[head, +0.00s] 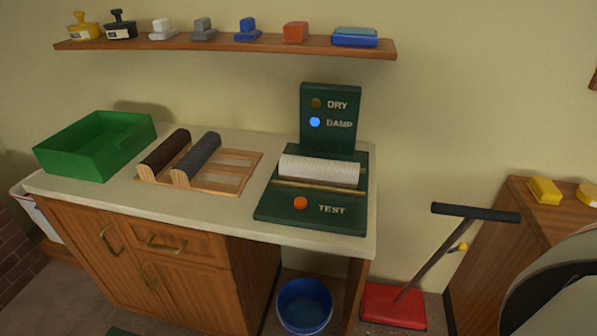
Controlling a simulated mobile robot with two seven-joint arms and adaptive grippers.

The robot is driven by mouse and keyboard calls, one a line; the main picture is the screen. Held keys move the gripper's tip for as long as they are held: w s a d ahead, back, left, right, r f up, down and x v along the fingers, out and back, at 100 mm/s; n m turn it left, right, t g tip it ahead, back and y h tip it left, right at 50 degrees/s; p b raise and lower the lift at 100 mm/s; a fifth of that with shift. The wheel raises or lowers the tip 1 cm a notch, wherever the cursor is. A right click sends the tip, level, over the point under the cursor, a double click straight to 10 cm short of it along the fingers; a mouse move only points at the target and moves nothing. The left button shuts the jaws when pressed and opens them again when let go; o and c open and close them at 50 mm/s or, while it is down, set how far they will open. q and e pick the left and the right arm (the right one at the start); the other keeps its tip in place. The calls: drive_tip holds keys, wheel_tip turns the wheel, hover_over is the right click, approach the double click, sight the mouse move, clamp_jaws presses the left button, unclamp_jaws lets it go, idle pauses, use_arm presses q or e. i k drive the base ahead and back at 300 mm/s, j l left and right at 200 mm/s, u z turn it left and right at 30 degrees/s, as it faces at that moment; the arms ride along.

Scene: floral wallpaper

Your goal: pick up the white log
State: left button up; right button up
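The white log (319,171) lies on its side across a dark green test device (275,211) on the counter. Its surface looks ribbed or wrapped. The device has an orange button (300,203) beside the word TEST, and an upright panel (331,92) marked DRY and DAMP. The light beside DAMP (315,122) glows blue; the one beside DRY is dull brown. Neither of my grippers is in view.
A wooden rack (233,180) holds a brown log (165,151) and a grey log (197,157), with empty room on its right. A green tray (84,149) stands left. A shelf (270,43) hangs above. A blue bucket (304,306) stands below.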

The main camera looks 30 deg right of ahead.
sight(305, 169)
drive_tip(key=j+z, duration=0.25)
drive_tip(key=z, duration=0.2)
drive_tip(key=j+z, duration=0.4)
drive_tip(key=i+l, duration=0.05)
drive_tip(key=l, duration=0.05)
